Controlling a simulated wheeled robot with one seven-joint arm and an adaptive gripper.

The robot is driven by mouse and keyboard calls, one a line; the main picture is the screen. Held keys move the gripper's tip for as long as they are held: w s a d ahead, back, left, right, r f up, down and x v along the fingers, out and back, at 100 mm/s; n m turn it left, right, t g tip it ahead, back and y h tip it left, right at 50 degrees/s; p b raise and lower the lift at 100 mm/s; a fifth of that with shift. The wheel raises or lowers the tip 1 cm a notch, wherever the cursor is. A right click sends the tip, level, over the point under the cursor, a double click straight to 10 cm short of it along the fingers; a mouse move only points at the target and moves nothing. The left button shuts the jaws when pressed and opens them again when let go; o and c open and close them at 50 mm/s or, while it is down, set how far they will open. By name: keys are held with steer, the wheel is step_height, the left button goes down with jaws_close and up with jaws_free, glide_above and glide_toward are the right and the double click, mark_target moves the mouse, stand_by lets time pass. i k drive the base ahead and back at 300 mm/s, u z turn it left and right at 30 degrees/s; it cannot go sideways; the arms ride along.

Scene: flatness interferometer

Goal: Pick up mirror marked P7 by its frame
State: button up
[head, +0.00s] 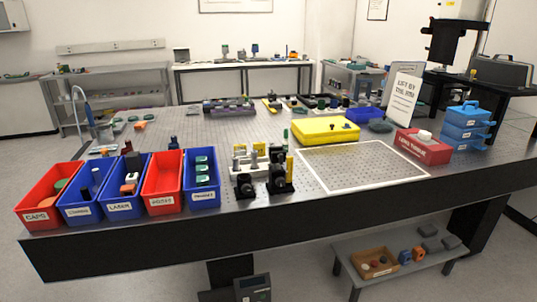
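I cannot make out any mark P7, so I cannot tell which thing is the mirror marked P7. Two black mounts with round fronts, a left one (245,185) and a right one (279,179), stand at the front middle of the perforated table (225,128). The blue bin (204,197) at the right end of the bin row holds several flat greenish pieces. My gripper is not in view.
Red and blue bins, one labelled LASER (121,207), line the table's front left. A white-outlined area (362,168) is bare. Around it are a yellow case (325,130), a red box (423,147), blue stacked boxes (466,130) and a white sign (404,92).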

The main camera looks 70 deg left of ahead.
mark_target(260, 147)
steer(key=u, duration=0.05)
steer(key=k, duration=0.85)
steer(key=u, duration=2.35)
steer(key=i, duration=0.35)
steer(key=u, duration=0.1)
